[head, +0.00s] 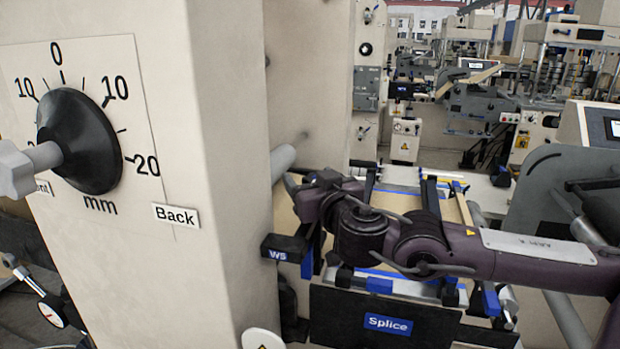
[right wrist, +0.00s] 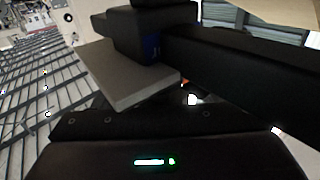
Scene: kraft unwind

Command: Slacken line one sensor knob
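A grey lobed knob (head: 15,170) sticks out from a round black dial (head: 78,140) on a cream panel at the left of the head view. The dial's scale is in mm. A black block marked W5 (head: 286,248) sits beside the panel's right edge, with blue parts next to it. My right gripper (head: 308,222) is at the end of my purple arm, near this block, dark and hard to make out. In the right wrist view, a grey flat piece (right wrist: 125,78) and black blocks (right wrist: 215,65) are close to the camera. I cannot tell whether the fingers touch anything. My left gripper is out of view.
The cream upright (head: 215,200) stands close on the left. A black panel marked Splice (head: 388,323) lies below my right arm. A dial gauge (head: 50,312) is at the lower left. Machines fill the background.

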